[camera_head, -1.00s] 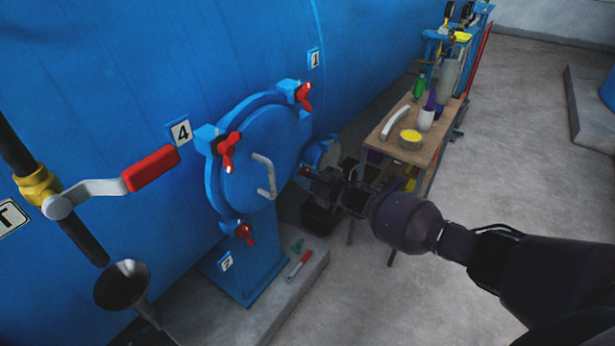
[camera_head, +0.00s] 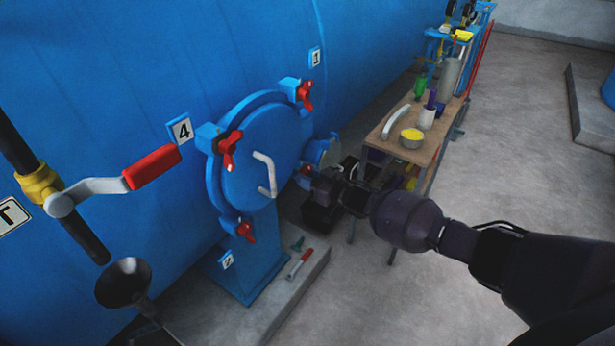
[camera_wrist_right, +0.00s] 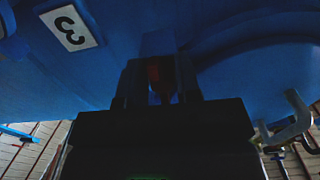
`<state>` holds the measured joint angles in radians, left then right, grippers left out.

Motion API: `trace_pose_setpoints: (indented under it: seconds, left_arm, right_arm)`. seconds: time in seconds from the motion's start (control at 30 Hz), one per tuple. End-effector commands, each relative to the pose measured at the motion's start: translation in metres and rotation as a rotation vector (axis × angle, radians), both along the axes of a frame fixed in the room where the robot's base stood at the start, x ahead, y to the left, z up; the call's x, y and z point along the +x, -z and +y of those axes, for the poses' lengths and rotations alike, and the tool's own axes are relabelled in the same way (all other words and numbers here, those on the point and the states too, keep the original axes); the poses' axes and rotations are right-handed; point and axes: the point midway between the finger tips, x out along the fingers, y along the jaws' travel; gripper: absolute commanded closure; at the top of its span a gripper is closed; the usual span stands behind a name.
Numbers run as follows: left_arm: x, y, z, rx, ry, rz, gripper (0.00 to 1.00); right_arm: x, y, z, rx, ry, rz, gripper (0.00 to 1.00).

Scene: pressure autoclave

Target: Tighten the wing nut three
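Wing nut three is the red nut (camera_wrist_right: 161,82) between the two dark fingers in the right wrist view, below the label 3 (camera_wrist_right: 70,27). In the head view a bit of red (camera_head: 306,170) shows at the right rim of the round blue door (camera_head: 245,175), just beyond my right gripper (camera_head: 318,182). The fingers (camera_wrist_right: 161,92) stand on both sides of the nut. The dark picture does not show whether they press on it. My left gripper is not in view.
Other red wing nuts sit at the door's top right (camera_head: 305,95), upper left (camera_head: 229,150) and bottom (camera_head: 246,231). A grey handle (camera_head: 266,173) stands out from the door. A red-handled lever (camera_head: 150,168) is at left.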

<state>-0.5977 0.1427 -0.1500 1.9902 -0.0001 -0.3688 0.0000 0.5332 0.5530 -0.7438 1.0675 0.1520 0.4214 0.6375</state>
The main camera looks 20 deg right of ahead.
Motion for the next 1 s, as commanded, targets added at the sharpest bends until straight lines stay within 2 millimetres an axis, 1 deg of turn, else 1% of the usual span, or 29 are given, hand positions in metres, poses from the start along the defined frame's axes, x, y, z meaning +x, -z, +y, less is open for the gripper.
trace_pose_setpoints:
  seconds: [0.27, 0.43, 0.57, 0.8, 1.0]
  left_arm:
    - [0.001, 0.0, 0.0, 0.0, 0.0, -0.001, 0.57]
    - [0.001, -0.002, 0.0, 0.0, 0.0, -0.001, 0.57]
    - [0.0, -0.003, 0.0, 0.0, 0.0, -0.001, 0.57]
    - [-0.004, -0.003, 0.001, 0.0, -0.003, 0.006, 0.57]
    - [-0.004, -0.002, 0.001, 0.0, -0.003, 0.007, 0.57]
  right_arm:
    - [0.0, 0.0, 0.0, -0.001, 0.0, -0.001, 0.66]
    - [-0.008, 0.0, -0.007, -0.001, 0.001, 0.0, 0.66]
    - [-0.024, 0.0, -0.02, -0.002, 0.002, 0.001, 0.66]
    - [-0.059, 0.0, -0.047, -0.001, 0.001, 0.0, 0.66]
    - [-0.078, 0.001, -0.061, -0.001, 0.001, 0.001, 0.66]
